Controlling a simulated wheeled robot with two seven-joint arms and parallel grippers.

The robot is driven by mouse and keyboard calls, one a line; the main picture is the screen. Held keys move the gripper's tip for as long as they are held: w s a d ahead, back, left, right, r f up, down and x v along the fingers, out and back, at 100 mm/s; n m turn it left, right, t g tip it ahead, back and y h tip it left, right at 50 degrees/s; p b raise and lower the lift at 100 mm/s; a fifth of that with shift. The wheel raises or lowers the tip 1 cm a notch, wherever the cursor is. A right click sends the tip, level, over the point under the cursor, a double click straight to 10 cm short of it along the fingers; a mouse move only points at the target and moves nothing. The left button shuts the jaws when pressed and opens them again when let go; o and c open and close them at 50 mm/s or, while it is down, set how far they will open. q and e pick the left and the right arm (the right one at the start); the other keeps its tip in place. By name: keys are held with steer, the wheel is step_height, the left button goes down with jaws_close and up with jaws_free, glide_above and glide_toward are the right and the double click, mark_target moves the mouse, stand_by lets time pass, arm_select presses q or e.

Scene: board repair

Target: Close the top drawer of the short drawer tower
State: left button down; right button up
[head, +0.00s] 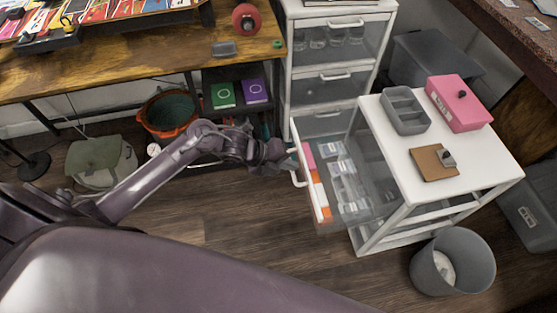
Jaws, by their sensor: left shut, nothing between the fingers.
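The short drawer tower (440,201) is white with clear grey drawers and stands right of centre. Its top drawer (312,192) is pulled far out to the left, with small packets and orange and pink boxes inside. The drawer has a white handle (298,181) on its front. My left gripper (287,160) is at the drawer's front near the upper end of the handle. Its fingers are shut with nothing between them. I cannot tell whether it touches the drawer. My right gripper is not in view.
A grey bin (452,263) stands at lower right. A taller drawer tower (331,68) stands behind. The floor left of the open drawer is clear.

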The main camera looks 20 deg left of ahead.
arm_select(q)
steer(key=shift+x, duration=0.9)
steer(key=shift+w+d+f, duration=0.1)
steer(key=shift+f, duration=0.05)
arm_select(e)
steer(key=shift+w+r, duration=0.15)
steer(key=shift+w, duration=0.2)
arm_select(q)
steer(key=shift+w+d+b, duration=0.2)
steer(key=shift+d+b, duration=0.05)
steer(key=shift+b, duration=0.05)
steer(key=w+d+b, duration=0.4)
steer(key=w+d, duration=0.1)
steer(key=d, duration=0.3)
steer(key=w+d+b, duration=0.4)
steer(key=w+d, duration=0.1)
steer(key=d, duration=0.3)
steer(key=shift+w, duration=0.35)
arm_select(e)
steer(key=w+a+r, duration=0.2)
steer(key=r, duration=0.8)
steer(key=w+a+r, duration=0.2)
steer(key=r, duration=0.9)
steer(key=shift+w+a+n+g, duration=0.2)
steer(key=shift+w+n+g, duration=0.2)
arm_select(q)
steer(key=shift+a, duration=0.15)
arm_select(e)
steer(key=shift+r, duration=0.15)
